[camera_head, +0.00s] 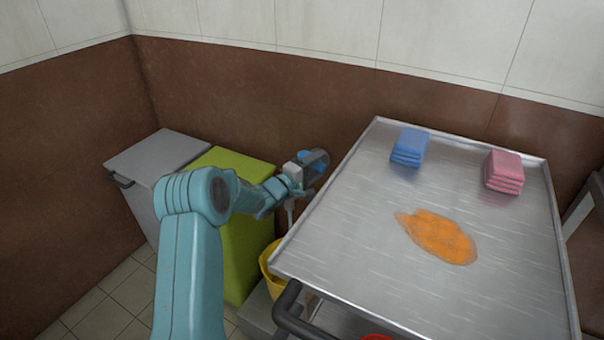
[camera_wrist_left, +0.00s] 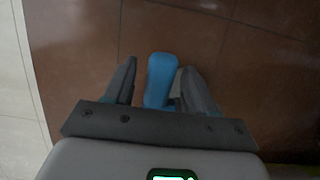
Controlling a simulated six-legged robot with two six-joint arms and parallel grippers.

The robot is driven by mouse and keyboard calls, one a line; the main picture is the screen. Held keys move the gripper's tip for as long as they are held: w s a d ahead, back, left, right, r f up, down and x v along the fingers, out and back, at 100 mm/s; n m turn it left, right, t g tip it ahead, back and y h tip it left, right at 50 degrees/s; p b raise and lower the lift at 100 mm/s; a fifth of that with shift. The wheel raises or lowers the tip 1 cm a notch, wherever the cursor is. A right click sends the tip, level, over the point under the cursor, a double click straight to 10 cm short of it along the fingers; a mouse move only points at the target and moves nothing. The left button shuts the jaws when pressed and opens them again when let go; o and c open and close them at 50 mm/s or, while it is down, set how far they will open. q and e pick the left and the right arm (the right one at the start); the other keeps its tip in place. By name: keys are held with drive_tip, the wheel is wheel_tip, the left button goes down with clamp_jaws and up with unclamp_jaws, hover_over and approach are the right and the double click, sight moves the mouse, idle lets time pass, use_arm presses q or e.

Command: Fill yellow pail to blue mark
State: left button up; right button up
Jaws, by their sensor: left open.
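The yellow pail (camera_head: 269,268) stands low beside the steel table, mostly hidden by the table's edge and corner. Its inside, its water level and any blue mark cannot be seen. My left gripper (camera_head: 316,162) is at the brown wall, above and beyond the pail. In the left wrist view a blue lever-like handle (camera_wrist_left: 161,80) lies between the two dark fingers of the open gripper (camera_wrist_left: 158,85). A small grey part shows beside the handle, against the right finger. Whether the fingers touch the handle I cannot tell. My right gripper is not in view.
The steel table (camera_head: 360,240) fills the right, with blue cloths (camera_head: 410,147), pink cloths (camera_head: 503,172) and an orange spill (camera_head: 440,238). A green bin (camera_head: 243,225) and a grey bin (camera_head: 155,160) stand left. A red thing (camera_head: 376,337) shows at the bottom edge.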

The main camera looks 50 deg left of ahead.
use_arm(q)
drive_tip(key=s+p, duration=0.2)
drive_tip(key=s, duration=1.3)
drive_tip(key=shift+s+d, duration=0.35)
